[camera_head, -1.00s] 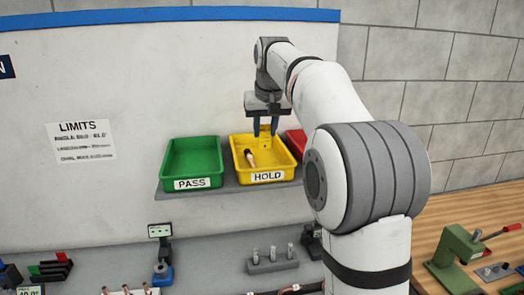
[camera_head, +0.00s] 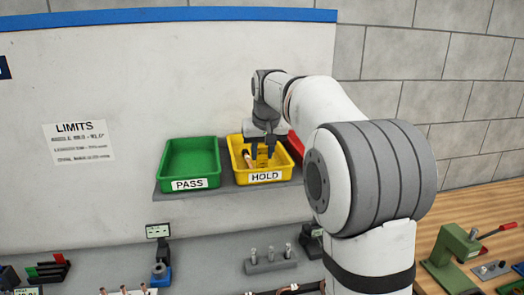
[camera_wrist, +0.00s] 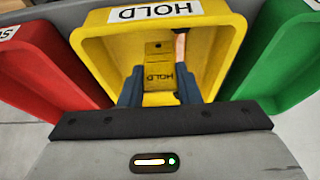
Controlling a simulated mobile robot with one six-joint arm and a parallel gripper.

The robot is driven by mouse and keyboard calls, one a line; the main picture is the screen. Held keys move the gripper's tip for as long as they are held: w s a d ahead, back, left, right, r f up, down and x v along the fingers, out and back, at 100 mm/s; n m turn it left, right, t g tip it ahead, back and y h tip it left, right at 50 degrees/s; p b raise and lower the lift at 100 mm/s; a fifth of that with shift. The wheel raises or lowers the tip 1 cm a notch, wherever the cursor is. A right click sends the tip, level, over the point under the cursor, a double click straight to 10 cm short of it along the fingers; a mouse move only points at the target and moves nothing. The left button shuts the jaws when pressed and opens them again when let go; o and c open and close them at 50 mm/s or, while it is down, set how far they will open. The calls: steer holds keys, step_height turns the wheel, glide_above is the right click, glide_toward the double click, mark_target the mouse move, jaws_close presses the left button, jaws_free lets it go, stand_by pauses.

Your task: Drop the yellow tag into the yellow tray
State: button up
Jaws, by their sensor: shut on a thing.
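The yellow tray (camera_head: 236,168), labelled HOLD, sits on a grey shelf and also fills the middle of the wrist view (camera_wrist: 218,60). My gripper (camera_head: 263,154) points down into it. In the wrist view my gripper (camera_wrist: 160,84) has its blue fingers on either side of the yellow tag (camera_wrist: 158,73), which has a small hole and the word HOLD. It is shut on the tag, inside the tray's outline. Whether the tag touches the tray floor, I cannot tell.
The green PASS tray (camera_head: 192,160) stands to the left in the head view, and a red tray (camera_head: 296,148), partly hidden by my arm, to the right.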

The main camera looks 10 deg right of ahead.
steer(key=shift+f, duration=0.3)
steer(key=o, duration=0.9)
steer(key=shift+o, duration=0.2)
steer(key=shift+r, duration=0.5)
steer(key=b+v, duration=0.1)
steer(key=v, duration=1.1)
steer(key=s+f, duration=1.2)
steer(key=s, duration=0.3)
steer(key=s+f, duration=1.3)
steer(key=s, duration=0.2)
steer(key=shift+s, duration=0.25)
